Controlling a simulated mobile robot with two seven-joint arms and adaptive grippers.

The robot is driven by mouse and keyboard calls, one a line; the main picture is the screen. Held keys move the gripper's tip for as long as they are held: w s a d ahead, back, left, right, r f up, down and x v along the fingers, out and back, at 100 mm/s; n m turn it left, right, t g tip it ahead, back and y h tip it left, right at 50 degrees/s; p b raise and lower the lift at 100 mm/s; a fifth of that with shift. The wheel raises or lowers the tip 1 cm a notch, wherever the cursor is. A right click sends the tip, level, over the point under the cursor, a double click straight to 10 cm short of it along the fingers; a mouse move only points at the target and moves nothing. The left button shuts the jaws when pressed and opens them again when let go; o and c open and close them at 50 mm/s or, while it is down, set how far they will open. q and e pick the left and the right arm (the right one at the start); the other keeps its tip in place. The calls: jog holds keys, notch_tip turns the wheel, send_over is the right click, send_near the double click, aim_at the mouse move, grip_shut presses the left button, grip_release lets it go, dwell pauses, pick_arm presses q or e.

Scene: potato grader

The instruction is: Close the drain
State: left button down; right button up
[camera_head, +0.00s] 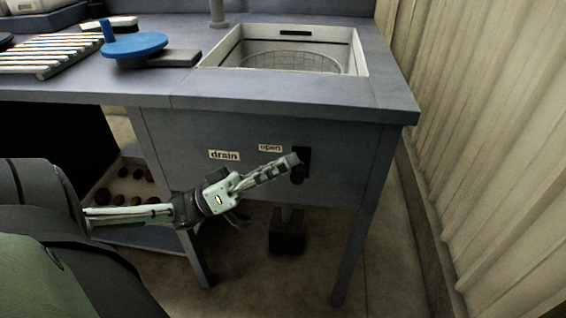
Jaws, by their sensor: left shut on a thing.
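The drain handle (298,175) is a small dark lever on the front panel of the sink cabinet, right of the labels. The "drain" label (224,155) and the "open" label (270,148) are on the same panel. My left gripper (293,160) reaches in from the lower left and is shut on the drain handle, partly hiding it. The sink basin (358,62) is set in the counter above, with a wire basket (290,62) inside. My right gripper is not in view.
A slatted rack (45,52) and a blue round disc (134,45) with a knob stand on the counter at left. A tray of potatoes (128,165) sits on a shelf below. A dark box (287,238) is under the sink. A corrugated wall (490,120) closes off the right.

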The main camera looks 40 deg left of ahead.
pick_arm(q)
jog(key=shift+f, duration=0.15)
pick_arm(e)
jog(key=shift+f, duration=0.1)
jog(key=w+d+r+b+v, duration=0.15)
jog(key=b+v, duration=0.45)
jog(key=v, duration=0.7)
pick_arm(q)
notch_tip(320, 180, down, 8)
jog(key=s+m+g+h+b, duration=0.1)
jog(key=m+g+h, duration=0.4)
jog(key=m, duration=0.9)
jog(key=g, duration=0.2)
jog(key=shift+d+m+g+h, duration=0.3)
jog(key=shift+m+g+h, duration=0.1)
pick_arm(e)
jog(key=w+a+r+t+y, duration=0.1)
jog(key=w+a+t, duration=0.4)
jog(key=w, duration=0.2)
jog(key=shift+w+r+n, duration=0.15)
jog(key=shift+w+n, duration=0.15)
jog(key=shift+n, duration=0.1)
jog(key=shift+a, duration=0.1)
